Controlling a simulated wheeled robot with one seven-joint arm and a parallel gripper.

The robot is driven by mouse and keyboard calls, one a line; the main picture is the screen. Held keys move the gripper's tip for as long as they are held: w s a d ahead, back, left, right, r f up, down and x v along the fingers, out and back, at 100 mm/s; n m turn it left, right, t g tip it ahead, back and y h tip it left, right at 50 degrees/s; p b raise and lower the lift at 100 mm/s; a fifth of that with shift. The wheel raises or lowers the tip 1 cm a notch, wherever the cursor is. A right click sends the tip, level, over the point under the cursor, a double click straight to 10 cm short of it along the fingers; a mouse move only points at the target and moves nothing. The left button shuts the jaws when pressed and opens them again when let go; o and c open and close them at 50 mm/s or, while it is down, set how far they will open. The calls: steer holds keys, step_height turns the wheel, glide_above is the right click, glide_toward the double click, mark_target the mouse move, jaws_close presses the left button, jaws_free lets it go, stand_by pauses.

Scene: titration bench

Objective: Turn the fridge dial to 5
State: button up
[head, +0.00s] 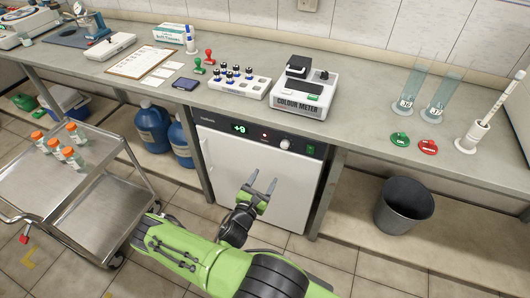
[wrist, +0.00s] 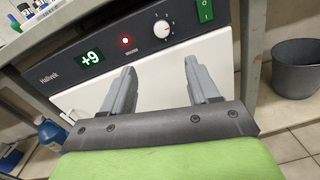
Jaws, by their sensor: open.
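The white fridge (head: 248,184) stands under the bench, with a dark control strip along its top. Its display (head: 239,129) reads +9 in green. The round white dial (head: 284,144) is at the right of the strip; it also shows in the wrist view (wrist: 162,28), with small marks around it too fine to read. A red light (wrist: 125,41) lies between display and dial, and a green switch (wrist: 205,10) is right of the dial. My gripper (head: 263,183) is open and empty in front of the fridge door, below the dial and apart from it; its fingers also show in the wrist view (wrist: 161,84).
The bench top (head: 330,137) overhangs the fridge and carries a colour meter (head: 305,90). A grey bin (head: 403,206) stands on the right. A steel trolley (head: 100,190) with orange-capped bottles is on the left, beside blue jugs (head: 153,125). The space before the door is clear.

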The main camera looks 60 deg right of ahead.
mark_target(283, 147)
steer(key=d+b, duration=0.1)
steer(key=d, duration=0.4)
steer(key=w+d+b, duration=0.1)
steer(key=d, duration=0.4)
steer(key=d+b, duration=0.1)
steer(key=d, duration=0.4)
steer(key=shift+w+d, duration=0.15)
steer(key=shift+d, duration=0.1)
steer(key=c, duration=1)
steer(key=shift+c, duration=0.2)
